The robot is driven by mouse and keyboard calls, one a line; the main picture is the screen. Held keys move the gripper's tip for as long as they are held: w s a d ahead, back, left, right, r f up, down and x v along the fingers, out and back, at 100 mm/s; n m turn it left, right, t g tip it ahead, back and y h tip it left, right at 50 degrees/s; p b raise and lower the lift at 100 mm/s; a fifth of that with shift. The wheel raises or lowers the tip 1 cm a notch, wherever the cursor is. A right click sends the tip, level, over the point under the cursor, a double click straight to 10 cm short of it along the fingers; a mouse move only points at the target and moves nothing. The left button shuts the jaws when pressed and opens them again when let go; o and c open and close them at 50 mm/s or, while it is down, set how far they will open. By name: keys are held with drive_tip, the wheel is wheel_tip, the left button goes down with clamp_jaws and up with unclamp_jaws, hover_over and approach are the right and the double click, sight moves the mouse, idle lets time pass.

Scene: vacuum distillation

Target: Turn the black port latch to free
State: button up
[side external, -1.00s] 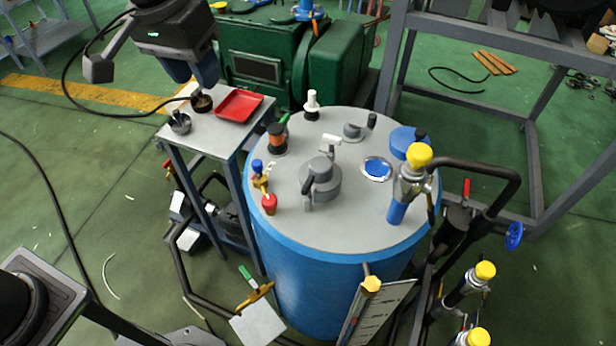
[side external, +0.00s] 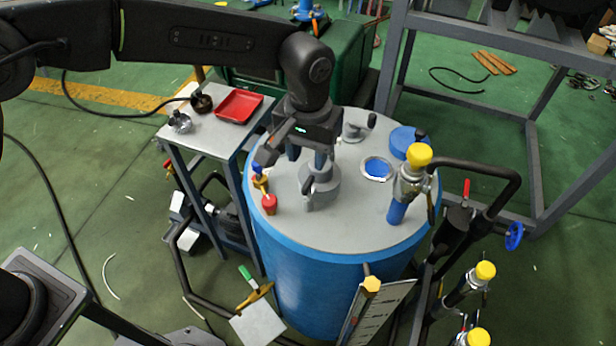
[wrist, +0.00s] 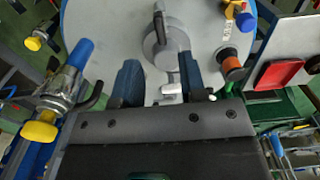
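The dark grey port latch (side external: 310,188) sits on the round grey port cap (side external: 328,184) in the middle of the vessel lid. The latch shows as a dark bar (wrist: 161,24) on the cap in the wrist view. My gripper (wrist: 159,62) is open, its two blue fingers apart with nothing held between them. In the side view my gripper (side external: 308,155) points down just behind the cap. The fingers look apart from the latch, but their height above the lid is hard to tell. A small white lever lies below the cap in the wrist view.
The grey lid (side external: 350,225) tops a blue vessel. A red-capped valve (side external: 269,204) stands left of the cap. A blue-lined port (side external: 377,168) and a yellow-capped fitting (side external: 410,180) stand right. A side table with a red tray (side external: 239,104) is at back left.

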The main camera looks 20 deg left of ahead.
sight(308, 182)
wheel_tip(308, 182, down, 7)
drive_tip(key=shift+f, duration=0.2)
drive_tip(key=shift+c, duration=0.3)
clamp_jaws()
